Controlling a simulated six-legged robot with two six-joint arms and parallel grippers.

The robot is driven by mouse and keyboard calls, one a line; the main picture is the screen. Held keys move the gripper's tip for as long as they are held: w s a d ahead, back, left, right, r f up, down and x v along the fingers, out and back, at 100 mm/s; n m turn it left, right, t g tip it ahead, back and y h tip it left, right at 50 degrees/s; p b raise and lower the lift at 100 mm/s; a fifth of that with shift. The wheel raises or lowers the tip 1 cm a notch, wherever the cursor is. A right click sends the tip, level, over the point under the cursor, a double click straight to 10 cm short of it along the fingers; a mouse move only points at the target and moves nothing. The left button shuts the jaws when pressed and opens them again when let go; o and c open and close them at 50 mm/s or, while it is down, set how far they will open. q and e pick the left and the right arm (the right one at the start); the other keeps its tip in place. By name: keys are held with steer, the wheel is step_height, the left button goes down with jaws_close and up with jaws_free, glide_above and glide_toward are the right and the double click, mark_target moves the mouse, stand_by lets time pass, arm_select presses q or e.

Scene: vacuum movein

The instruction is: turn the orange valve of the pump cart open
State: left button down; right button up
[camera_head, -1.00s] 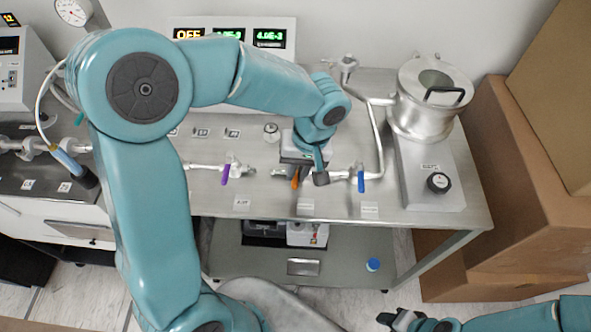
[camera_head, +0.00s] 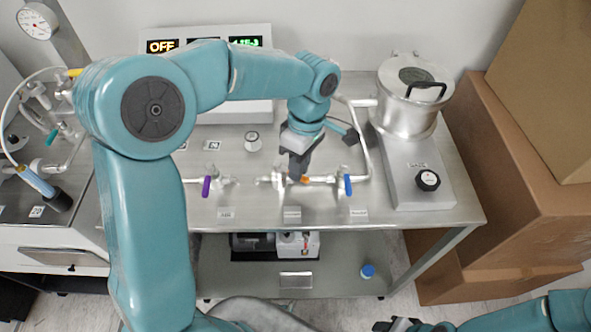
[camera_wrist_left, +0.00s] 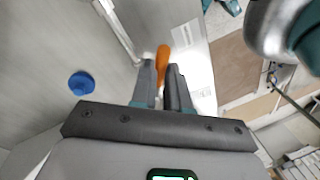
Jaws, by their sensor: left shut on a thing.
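The pump cart is a steel table (camera_head: 445,205) with a pipe line along its top. The orange valve handle (camera_head: 305,180) sits on that line between a purple handle and a blue handle. My left gripper (camera_head: 298,172) reaches down onto it from above and covers most of it. In the left wrist view the orange handle (camera_wrist_left: 163,56) sticks out between the two fingertips (camera_wrist_left: 165,72), and the jaws are shut on it. My right gripper (camera_head: 395,325) shows only in part at the bottom edge, away from the cart; its jaws cannot be made out.
A lidded steel chamber (camera_head: 405,110) with a black knob (camera_head: 428,181) stands at the right. Cardboard boxes (camera_head: 500,190) stand beyond. Display panels are behind my arm.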

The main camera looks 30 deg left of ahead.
arm_select(q)
steer(key=w+n, duration=0.1)
steer(key=n, duration=0.3)
steer(key=shift+w+a+h, duration=0.4)
steer(key=shift+w+a+f+n, duration=0.1)
steer(key=shift+w+a+n, duration=0.1)
steer(key=shift+n, duration=0.5)
steer(key=shift+w+a+f+n, duration=0.1)
steer(key=shift+w+n, duration=0.1)
steer(key=shift+n, duration=0.5)
steer(key=shift+h, duration=0.3)
